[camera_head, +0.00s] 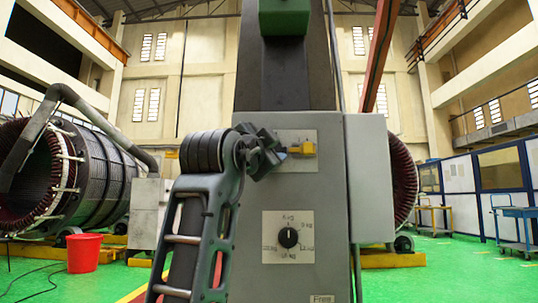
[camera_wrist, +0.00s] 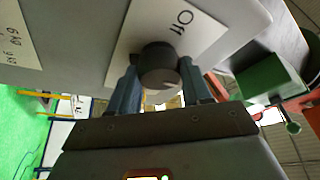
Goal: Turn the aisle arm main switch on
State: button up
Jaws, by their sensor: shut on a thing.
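The main switch is a round dark knob (camera_wrist: 158,68) on a white plate (camera_wrist: 150,22) marked "Off" in the wrist view. My gripper (camera_wrist: 160,82) has one finger on each side of the knob and is shut on it. In the head view my gripper (camera_head: 278,152) reaches the upper plate (camera_head: 308,136) on the front of the grey cabinet (camera_head: 245,240). A yellow piece (camera_head: 303,149) shows there beside the gripper tip. The knob cannot be made out clearly in that view.
A black rotary dial (camera_head: 289,237) with kg markings sits lower on the cabinet. A grey box (camera_head: 370,180) juts out at its right. A red bucket (camera_head: 84,252) and a large stator (camera_head: 90,180) stand at the left.

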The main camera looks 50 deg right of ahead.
dwell(0.4)
jog(key=o, duration=1.1)
jog(key=shift+c, duration=0.2)
jog(key=v, duration=0.7)
jog(key=shift+a+p, duration=0.3)
jog(key=shift+a, duration=0.05)
jog(key=shift+s+f, duration=0.1)
